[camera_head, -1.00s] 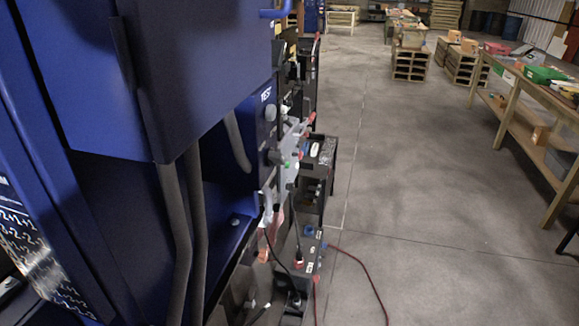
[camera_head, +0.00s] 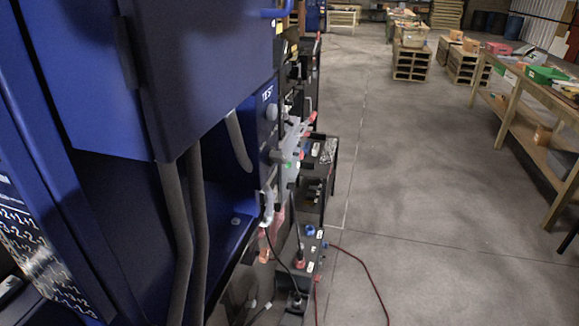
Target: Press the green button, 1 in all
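A small green spot (camera_head: 290,165) shows on grey parts just right of the blue cabinet's edge. It may be the green button, but it is too small and too sharply angled to tell. The blue cabinet (camera_head: 205,75) fills the left, with a panel marked TEST (camera_head: 267,93) and a round grey knob (camera_head: 271,113) below the label. I cannot make out either of my grippers among the crowded parts beside the cabinet.
Grey pipes (camera_head: 177,235) run down the cabinet front. Dark equipment with cables (camera_head: 318,165) stands beyond it, and a red cable (camera_head: 370,275) lies on the floor. A wooden table (camera_head: 513,97) stands at right.

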